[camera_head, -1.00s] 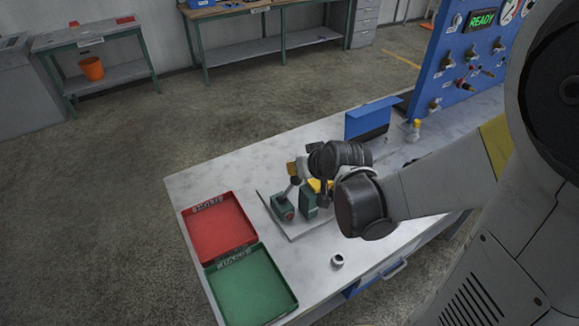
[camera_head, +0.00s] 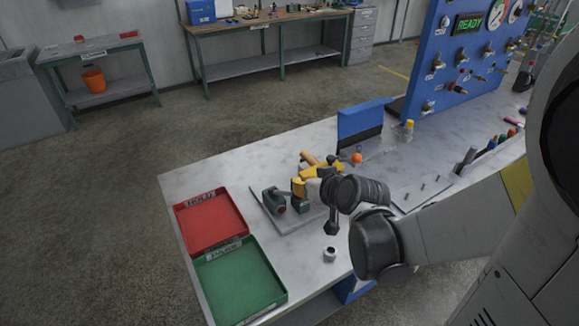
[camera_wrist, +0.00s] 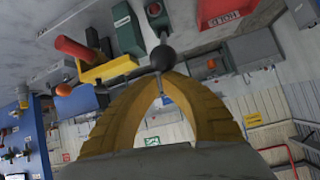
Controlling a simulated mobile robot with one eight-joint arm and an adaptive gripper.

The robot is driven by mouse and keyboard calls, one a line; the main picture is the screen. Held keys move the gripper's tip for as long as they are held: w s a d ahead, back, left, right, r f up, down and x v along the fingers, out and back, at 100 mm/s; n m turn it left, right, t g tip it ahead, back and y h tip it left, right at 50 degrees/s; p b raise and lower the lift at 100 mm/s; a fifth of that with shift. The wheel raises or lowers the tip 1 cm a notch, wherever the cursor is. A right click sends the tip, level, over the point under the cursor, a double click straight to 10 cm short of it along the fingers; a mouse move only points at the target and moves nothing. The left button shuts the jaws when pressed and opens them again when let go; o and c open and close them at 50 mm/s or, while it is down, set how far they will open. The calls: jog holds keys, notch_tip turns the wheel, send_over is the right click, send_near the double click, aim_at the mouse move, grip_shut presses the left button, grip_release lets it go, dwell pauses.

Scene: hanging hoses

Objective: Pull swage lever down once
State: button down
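The swage tool stands on a grey plate on the workbench, with a green body (camera_head: 274,200) bearing a red round face and a green block (camera_head: 301,204) beside it. In the wrist view its lever (camera_wrist: 163,38) runs from the green body (camera_wrist: 157,20) to a black ball knob (camera_wrist: 163,59). My gripper (camera_wrist: 162,76) has its yellow fingers drawn together at the knob, with the tips against its near side. In the head view my gripper (camera_head: 300,186) is over the tool and hides the lever and knob.
A red tray (camera_head: 211,222) and a green tray (camera_head: 240,282) lie left of the tool. A small metal ring (camera_head: 330,254) sits in front. The blue board (camera_head: 440,60) reads READY.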

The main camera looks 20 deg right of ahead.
jog(key=shift+s+f, duration=0.15)
jog(key=shift+s, duration=0.05)
notch_tip(320, 180, up, 4)
jog(key=w+p, duration=0.2)
jog(key=p, duration=0.1)
jog(key=s+d+r+p, duration=0.1)
jog(key=s+r+p, duration=0.1)
jog(key=s, duration=0.6)
jog(key=shift+d+r, duration=0.25)
jog(key=shift+r, duration=0.25)
jog(key=shift+s, duration=0.1)
jog(key=s+a+f+g+h+b, duration=0.1)
jog(key=s+a+g+b, duration=0.3)
jog(key=s, duration=0.5)
jog(key=a+f+b, duration=0.1)
jog(key=b, duration=0.1)
jog(key=shift+s+f+b, duration=0.15)
jog(key=shift+s+b, duration=0.2)
jog(key=shift+s, duration=0.05)
